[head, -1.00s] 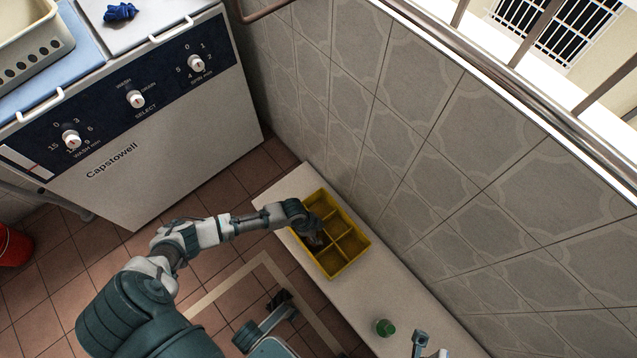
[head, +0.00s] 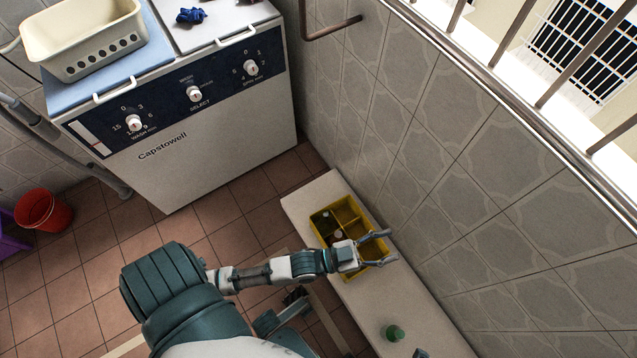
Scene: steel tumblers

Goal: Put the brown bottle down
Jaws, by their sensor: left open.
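A yellow divided crate (head: 353,207) stands on the pale ledge along the tiled wall. Something dark, which may be the brown bottle (head: 326,226), shows inside a left compartment of the crate. It is small, and I cannot tell whether it stands upright. My left gripper (head: 391,246) is open and empty, its fingers spread to the right over the crate's near right part. My left forearm and gripper hide part of the crate.
A green bottle (head: 394,333) stands on the pale ledge (head: 402,295), nearer than the crate. The tiled wall (head: 440,180) rises along the ledge's right side. A washing machine (head: 215,150) stands at the upper left. A red bucket (head: 45,210) is on the floor.

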